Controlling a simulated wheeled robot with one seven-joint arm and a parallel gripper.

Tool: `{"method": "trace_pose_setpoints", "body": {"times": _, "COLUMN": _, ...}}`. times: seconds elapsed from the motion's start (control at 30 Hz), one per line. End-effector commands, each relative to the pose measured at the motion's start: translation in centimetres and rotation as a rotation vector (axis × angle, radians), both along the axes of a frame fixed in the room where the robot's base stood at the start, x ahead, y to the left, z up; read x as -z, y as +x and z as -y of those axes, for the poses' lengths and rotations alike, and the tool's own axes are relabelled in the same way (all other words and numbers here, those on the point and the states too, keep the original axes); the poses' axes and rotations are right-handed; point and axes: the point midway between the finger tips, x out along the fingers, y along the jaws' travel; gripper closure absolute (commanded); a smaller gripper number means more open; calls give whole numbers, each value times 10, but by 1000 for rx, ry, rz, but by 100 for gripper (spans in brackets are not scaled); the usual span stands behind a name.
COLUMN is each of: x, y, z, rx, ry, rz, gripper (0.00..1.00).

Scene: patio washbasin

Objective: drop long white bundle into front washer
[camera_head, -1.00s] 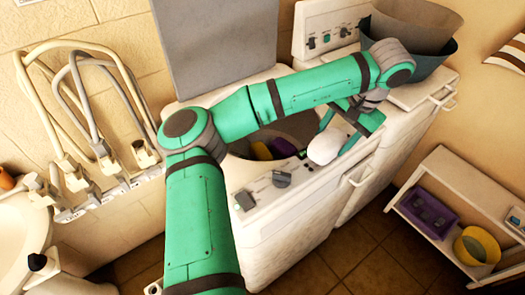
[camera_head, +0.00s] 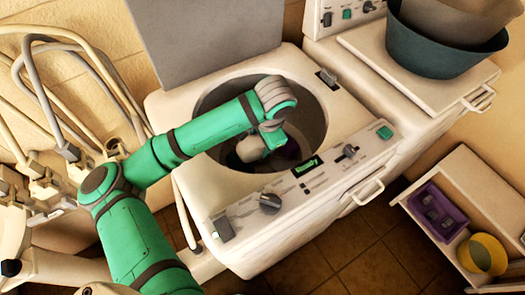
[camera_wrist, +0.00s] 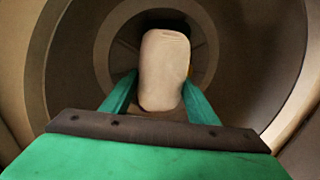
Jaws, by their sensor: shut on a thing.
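The long white bundle (camera_wrist: 163,70) is between the green fingers of my gripper (camera_wrist: 158,98) in the wrist view, which is shut on it. In the head view the pale bundle (camera_head: 248,149) shows beside my gripper (camera_head: 262,150), inside the round opening of the front washer (camera_head: 330,101). The washer's lid (camera_head: 205,35) stands raised at the back. In the wrist view the drum wall (camera_wrist: 245,50) surrounds the bundle. My wrist and forearm hide part of the opening, and the lower end of the bundle is hard to make out.
A low shelf (camera_head: 490,185) at the right holds a purple basket (camera_head: 436,212) and a yellow bowl (camera_head: 485,255). Hoses (camera_head: 75,60) hang on the left wall.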

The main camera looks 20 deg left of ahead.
Motion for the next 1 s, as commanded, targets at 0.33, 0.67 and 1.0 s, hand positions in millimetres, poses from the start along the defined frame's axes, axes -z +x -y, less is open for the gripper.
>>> {"method": "trace_pose_setpoints", "body": {"times": 0.33, "x": 50, "y": -4, "z": -12, "rx": -22, "ry": 1, "rz": 0, "gripper": 73}}
{"method": "trace_pose_setpoints", "body": {"times": 0.67, "x": 83, "y": -2, "z": -5, "rx": -10, "ry": 0, "rz": -2, "gripper": 73}}
{"method": "trace_pose_setpoints", "body": {"times": 1.0, "x": 91, "y": -1, "z": -4, "rx": -9, "ry": 1, "rz": 0, "gripper": 73}}
